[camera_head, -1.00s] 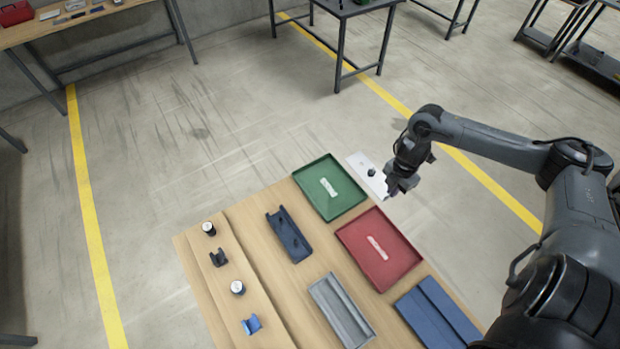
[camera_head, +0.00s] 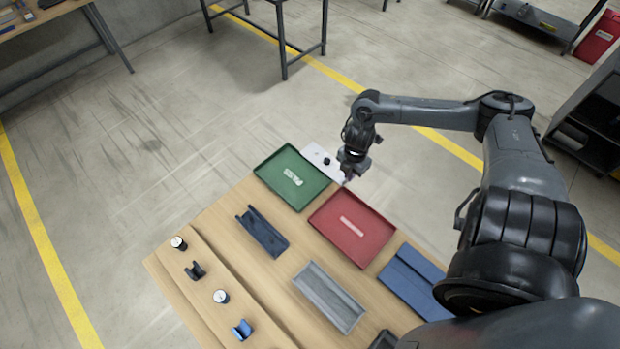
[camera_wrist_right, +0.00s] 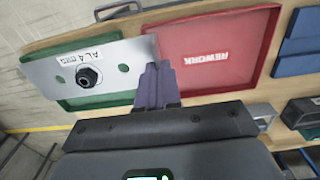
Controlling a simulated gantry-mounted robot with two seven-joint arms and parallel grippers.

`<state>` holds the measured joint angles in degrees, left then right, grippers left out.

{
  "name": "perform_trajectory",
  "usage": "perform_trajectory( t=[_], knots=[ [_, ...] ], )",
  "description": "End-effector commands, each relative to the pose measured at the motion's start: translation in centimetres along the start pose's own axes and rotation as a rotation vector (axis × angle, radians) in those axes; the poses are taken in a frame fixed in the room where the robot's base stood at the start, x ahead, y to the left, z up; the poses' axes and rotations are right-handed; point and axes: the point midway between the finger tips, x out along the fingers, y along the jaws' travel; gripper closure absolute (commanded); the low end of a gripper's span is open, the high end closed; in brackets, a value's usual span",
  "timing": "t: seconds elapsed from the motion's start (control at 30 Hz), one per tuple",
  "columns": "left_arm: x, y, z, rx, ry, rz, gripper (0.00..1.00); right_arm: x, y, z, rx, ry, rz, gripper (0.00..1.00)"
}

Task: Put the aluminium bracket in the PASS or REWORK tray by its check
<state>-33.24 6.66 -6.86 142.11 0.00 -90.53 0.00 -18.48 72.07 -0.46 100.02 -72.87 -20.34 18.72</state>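The aluminium bracket (camera_head: 318,156) is a flat pale plate with a dark nut, beside the far right corner of the green PASS tray (camera_head: 270,182). In the right wrist view the bracket (camera_wrist_right: 60,72) has an "AL 4 mm" label, round holes and a black hex nut. My right gripper (camera_head: 347,179) is at the bracket's near right end. In the wrist view its purple fingers (camera_wrist_right: 159,72) are together on the plate's edge, and the plate overlaps the PASS tray from above. The red REWORK tray (camera_head: 335,240) is to the right of the fingers. My left gripper is out of view.
On the wooden table (camera_head: 230,208) are a dark blue channel-shaped holder (camera_head: 262,232), a grey tray (camera_head: 328,296) and a blue tray (camera_head: 412,284). A left strip holds two white-topped cylinders (camera_head: 178,243), a black clip (camera_head: 195,271) and a blue clip (camera_head: 242,330).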

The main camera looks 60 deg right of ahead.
Motion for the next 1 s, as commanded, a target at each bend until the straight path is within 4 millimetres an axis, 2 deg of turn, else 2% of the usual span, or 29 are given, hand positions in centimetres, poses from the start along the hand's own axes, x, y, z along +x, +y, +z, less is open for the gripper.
perform_trajectory(
  t=[0.17, 0.7, 1.0],
  knots=[
    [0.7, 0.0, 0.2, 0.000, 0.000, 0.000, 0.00, 1.0, 1.8, -0.9, -0.003, 0.007, 0.005, 1.00],
    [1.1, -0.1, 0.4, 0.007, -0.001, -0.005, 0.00, 5.7, 9.0, -3.7, 0.000, 0.005, 0.002, 1.00],
    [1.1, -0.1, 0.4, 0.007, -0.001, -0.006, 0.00, 6.8, 10.1, -4.2, -0.004, 0.002, -0.001, 1.00]
  ],
)
